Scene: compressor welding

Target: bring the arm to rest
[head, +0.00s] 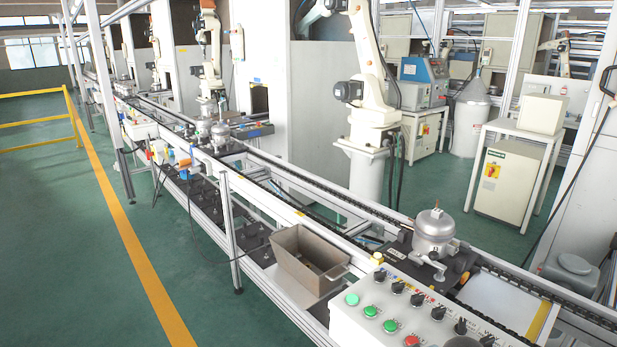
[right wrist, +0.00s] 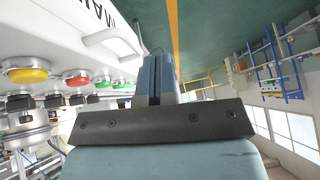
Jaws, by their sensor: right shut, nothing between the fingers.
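My right gripper (right wrist: 156,62) shows in the right wrist view, with its two blue-grey fingers pressed together and nothing between them. A control panel (right wrist: 60,35) with yellow, red and green buttons is to the left of the fingers in that view, apart from them. In the head view the same kind of panel (head: 345,318) stands at the bottom right, with green and red buttons and black knobs. Neither gripper shows in the head view, and my left gripper is in no frame.
A silver compressor (head: 434,232) sits on the conveyor line behind the panel. A grey-brown bin (head: 300,262) stands left of the panel. White robot arms (head: 372,100) stand behind the line. Green floor (head: 70,250) with a yellow stripe is clear at the left.

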